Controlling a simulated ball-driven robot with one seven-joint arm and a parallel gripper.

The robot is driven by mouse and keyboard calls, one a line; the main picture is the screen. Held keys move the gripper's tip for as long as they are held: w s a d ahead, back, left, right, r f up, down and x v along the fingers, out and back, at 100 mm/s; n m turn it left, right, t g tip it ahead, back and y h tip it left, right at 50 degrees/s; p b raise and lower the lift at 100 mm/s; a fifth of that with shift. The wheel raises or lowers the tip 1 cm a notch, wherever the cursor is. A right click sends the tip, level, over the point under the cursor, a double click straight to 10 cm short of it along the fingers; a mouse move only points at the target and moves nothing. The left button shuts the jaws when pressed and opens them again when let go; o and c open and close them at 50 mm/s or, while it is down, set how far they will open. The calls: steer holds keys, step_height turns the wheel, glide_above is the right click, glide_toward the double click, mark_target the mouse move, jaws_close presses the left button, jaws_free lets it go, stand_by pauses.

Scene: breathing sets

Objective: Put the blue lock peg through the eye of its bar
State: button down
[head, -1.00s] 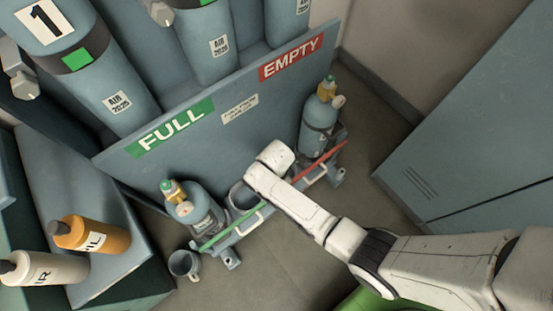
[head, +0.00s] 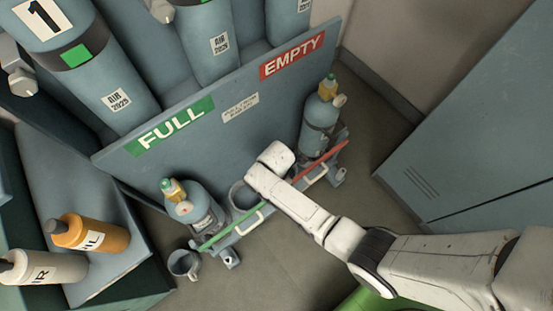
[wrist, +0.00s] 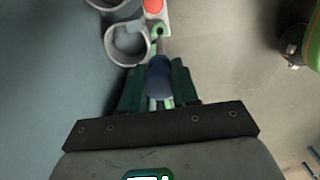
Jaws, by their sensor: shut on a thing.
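In the wrist view, my gripper (wrist: 158,92) has its dark green fingers closed on the blue lock peg (wrist: 159,76), a dark blue rounded piece. Just beyond the peg is a small green loop (wrist: 157,32) with a dark hole, beside a pale bracket; I cannot tell whether the peg's tip is in it. In the head view my arm's white end hides the gripper and the peg. A green bar (head: 222,235) and a red bar (head: 322,159) run along the front of the low rack, left and right of my arm.
A blue bottle (head: 190,208) stands at the rack's left and another (head: 319,125) at its right. An empty ring holder (head: 243,196) lies between them, and a grey cup (head: 183,264) is at the left end. The blue panel (head: 225,140) rises close behind. Floor in front is mostly clear.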

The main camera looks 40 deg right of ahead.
steer(key=shift+f+b, duration=1.45)
steer(key=shift+f, duration=0.85)
steer(key=shift+f+b, duration=0.45)
steer(key=shift+b, duration=0.15)
steer(key=c, duration=0.8)
jaws_free()
steer(key=shift+o, duration=0.2)
steer(key=shift+r, duration=0.1)
step_height(320, 180, up, 11)
steer(key=p, duration=0.3)
steer(key=shift+f, duration=0.2)
